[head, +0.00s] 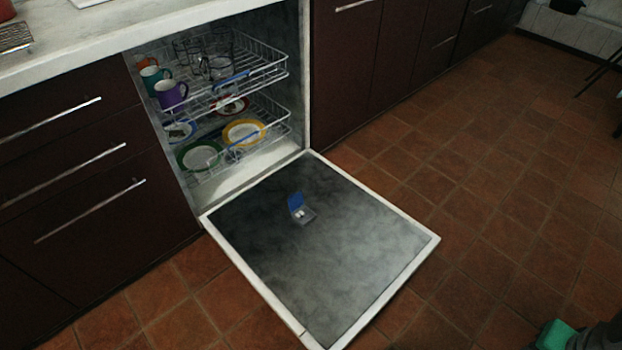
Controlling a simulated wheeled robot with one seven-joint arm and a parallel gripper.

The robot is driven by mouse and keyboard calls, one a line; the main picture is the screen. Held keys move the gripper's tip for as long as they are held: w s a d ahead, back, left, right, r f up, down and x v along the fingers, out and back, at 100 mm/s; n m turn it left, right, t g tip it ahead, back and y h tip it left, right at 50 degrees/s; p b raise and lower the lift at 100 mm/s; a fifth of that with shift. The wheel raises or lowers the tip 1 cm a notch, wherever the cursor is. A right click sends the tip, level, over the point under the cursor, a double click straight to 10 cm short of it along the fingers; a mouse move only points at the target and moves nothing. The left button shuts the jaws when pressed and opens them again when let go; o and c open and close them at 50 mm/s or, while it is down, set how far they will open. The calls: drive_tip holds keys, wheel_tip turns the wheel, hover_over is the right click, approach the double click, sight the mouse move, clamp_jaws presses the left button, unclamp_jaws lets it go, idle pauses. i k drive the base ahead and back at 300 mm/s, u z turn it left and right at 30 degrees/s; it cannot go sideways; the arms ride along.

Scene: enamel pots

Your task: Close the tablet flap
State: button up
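The tablet flap (296,201) is a small blue lid on the inner face of the lowered dishwasher door (350,255). It stands raised, open away from its grey compartment (305,219). White tablet-like pieces show in the compartment, too small to make out clearly. I cannot make out my gripper in the head view, and nothing touches the flap.
The dishwasher's two racks (245,85) hold mugs, glasses and plates and sit inside the cavity. Dark drawers (80,170) flank it at left. Open tiled floor (480,190) lies right of the door. A green item (556,335) shows at bottom right.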

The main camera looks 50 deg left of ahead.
sight(295, 201)
drive_tip(key=i, duration=3.8)
drive_tip(key=u, duration=1.7)
drive_tip(key=i, duration=2.3)
drive_tip(key=u, duration=4.4)
drive_tip(key=i, duration=1.65)
